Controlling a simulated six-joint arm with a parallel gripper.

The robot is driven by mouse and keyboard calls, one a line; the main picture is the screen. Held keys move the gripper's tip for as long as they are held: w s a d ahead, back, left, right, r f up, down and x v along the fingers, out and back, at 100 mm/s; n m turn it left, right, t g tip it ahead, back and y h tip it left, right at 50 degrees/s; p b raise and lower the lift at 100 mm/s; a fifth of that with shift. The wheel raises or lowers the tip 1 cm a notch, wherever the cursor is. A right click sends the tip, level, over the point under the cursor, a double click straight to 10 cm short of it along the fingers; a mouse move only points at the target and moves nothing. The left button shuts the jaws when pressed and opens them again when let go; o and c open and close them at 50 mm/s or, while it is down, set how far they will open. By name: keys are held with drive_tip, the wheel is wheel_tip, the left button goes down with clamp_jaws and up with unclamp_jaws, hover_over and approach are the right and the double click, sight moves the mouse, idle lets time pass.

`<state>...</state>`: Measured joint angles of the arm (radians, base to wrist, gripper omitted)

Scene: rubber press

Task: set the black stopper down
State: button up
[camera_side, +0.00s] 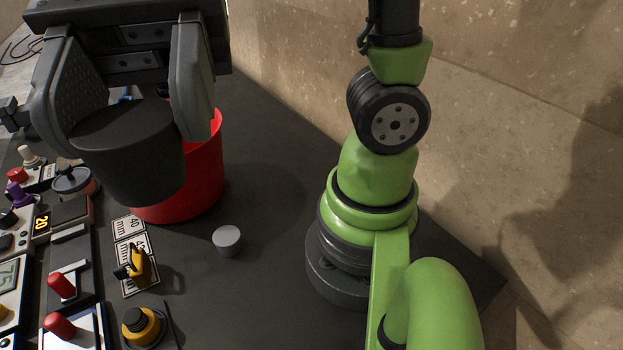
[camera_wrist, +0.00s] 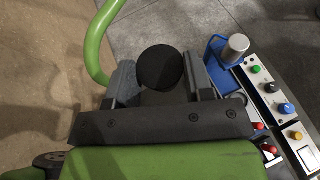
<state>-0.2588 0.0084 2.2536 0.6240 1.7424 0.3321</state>
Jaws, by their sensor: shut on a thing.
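The black stopper (camera_side: 130,150) is a dark tapered cylinder held between the two fingers of my gripper (camera_side: 128,112) at the upper left of the side view. My gripper is shut on it, and it is in the air, close to the camera and in front of a red bucket. In the wrist view the black stopper (camera_wrist: 161,68) shows as a round dark disc between the fingers of my gripper (camera_wrist: 160,85). It hides part of what lies below it.
The red bucket (camera_side: 205,180) stands on the dark table (camera_side: 275,160). A small grey cylinder (camera_side: 228,239) stands in front of it. Control panels with knobs and red levers (camera_side: 62,286) line the left. A blue fixture (camera_wrist: 218,52) holds a metal cylinder (camera_wrist: 235,47). Table right of the bucket is clear.

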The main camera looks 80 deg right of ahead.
wheel_tip(320, 180, up, 4)
drive_tip(key=shift+r, duration=0.1)
drive_tip(key=d+f+n+g+h, duration=0.5)
drive_tip(key=d+f+n, duration=0.15)
drive_tip(key=d, duration=0.25)
wheel_tip(320, 180, up, 6)
drive_tip(key=n+t+h, duration=0.5)
drive_tip(key=n+h, duration=1.5)
hover_over(308, 183)
drive_tip(key=shift+t, duration=0.3)
wheel_tip(308, 183, down, 36)
drive_tip(key=shift+a+r, duration=0.1)
drive_tip(key=shift+r, duration=0.1)
drive_tip(key=shift+f, duration=0.1)
